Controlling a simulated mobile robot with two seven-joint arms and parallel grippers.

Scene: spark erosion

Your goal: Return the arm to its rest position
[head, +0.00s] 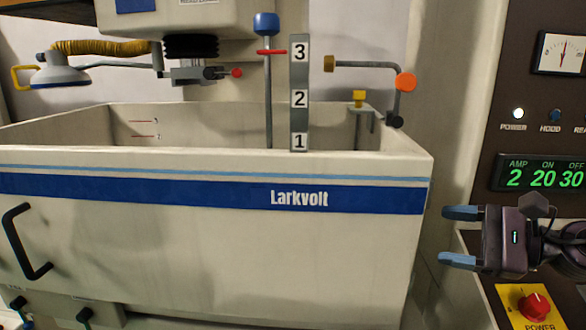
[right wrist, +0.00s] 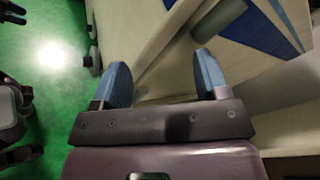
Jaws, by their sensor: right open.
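My right gripper (head: 460,236) is in the lower right of the head view, pointing left, with its two blue fingers apart and nothing between them. It is right of the tank's front right corner and in front of the control panel. In the right wrist view the gripper (right wrist: 160,85) also shows both blue fingers spread and empty, with the pale tank wall and its blue stripe beyond. A gap to the tank shows in the head view. My left gripper is not in the head view.
The cream Larkvolt tank (head: 200,240) fills the left and middle, with a black handle (head: 25,242) on its front. A red power knob (head: 534,306) sits just below my right gripper. The green display (head: 543,176) is above it.

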